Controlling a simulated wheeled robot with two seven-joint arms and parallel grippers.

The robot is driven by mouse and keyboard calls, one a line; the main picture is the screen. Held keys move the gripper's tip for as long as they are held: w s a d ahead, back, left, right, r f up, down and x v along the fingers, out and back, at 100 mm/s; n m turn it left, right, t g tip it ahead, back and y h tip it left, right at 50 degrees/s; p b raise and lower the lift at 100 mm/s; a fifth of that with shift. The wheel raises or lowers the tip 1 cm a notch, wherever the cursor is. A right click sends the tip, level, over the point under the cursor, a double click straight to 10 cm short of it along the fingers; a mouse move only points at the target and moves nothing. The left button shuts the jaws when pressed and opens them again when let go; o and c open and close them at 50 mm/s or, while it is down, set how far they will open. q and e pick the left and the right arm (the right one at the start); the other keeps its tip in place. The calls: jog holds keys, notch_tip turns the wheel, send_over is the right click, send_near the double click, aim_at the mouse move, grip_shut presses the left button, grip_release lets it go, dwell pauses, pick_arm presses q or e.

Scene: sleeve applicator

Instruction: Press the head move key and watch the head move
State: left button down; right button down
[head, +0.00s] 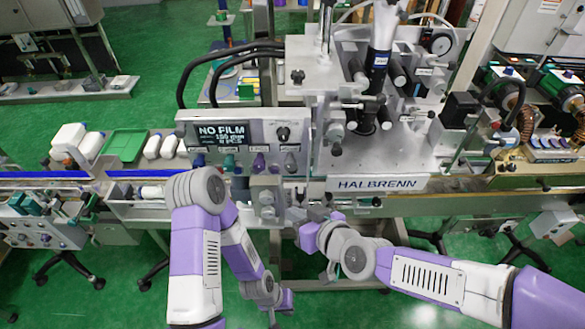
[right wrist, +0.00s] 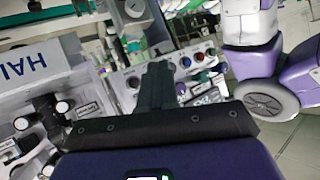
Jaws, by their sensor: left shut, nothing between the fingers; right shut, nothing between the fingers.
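The sleeve applicator's control panel (head: 244,136) faces me with a screen (head: 222,134) reading "NO FILM". Below the screen is a row of coloured controls (head: 258,162); their labels are too small to read, so I cannot tell which is the head move key. The applicator's head (head: 375,75) stands above the metal deck marked HALBRENN. My right gripper (head: 303,216) is below the panel, at the machine's front edge. In the right wrist view its shut fingers (right wrist: 157,82) point towards a panel with coloured knobs (right wrist: 195,66). My left gripper (head: 272,318) hangs low in front, shut and empty.
A conveyor (head: 50,174) runs left of the machine, with white bottles (head: 75,143) and a green tray (head: 125,145) behind it. A round gauge (head: 438,43) sits at the machine's top right.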

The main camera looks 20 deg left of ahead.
jog(key=shift+w, duration=0.1)
jog(key=w+a+p, duration=0.2)
jog(key=w, duration=0.6)
jog(key=shift+w+a, duration=0.2)
dwell(1.8)
jog(key=shift+w+a, duration=0.15)
jog(key=shift+w, duration=0.25)
